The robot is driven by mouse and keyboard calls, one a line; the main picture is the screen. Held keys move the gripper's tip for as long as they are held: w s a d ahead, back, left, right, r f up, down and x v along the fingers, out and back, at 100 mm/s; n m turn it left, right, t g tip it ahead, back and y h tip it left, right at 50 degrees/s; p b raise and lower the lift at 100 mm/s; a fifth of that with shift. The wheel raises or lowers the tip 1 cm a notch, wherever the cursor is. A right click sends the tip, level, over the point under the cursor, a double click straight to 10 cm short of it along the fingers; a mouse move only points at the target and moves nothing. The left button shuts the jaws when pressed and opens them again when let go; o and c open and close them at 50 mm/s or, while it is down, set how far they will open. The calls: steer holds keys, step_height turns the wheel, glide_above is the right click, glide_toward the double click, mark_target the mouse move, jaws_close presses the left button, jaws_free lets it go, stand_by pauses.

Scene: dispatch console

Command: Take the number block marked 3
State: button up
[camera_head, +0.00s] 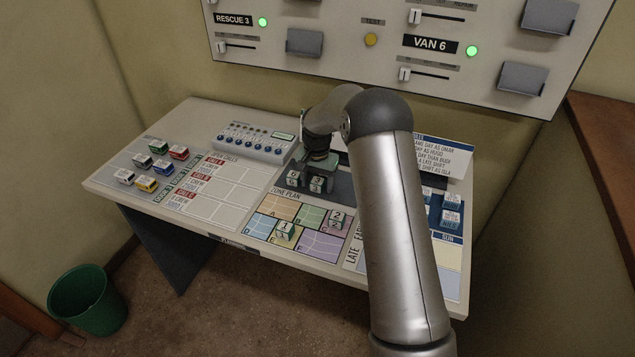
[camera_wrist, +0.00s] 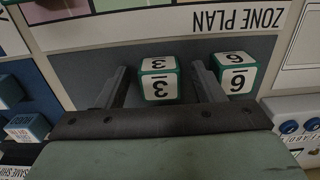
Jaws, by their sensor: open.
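The number block marked 3 (camera_wrist: 160,79) is a green and white cube on a dark grey strip. It also shows in the head view (camera_head: 317,185), just below my gripper (camera_head: 315,170). In the wrist view my gripper (camera_wrist: 160,70) is open, with one finger on either side of the block. The block marked 6 (camera_wrist: 236,73) stands just outside the right finger. It also shows in the head view (camera_head: 292,179).
The zone plan (camera_head: 318,246) holds block 1 (camera_head: 285,231) and block 2 (camera_head: 336,218). A switch box (camera_head: 252,146) stands behind left of the strip. Toy vehicles (camera_head: 147,185) stand at the left. Blue blocks (camera_head: 451,218) stand at the right, beyond my arm.

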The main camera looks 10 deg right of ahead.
steer(key=c, duration=1.1)
steer(key=shift+o, duration=0.2)
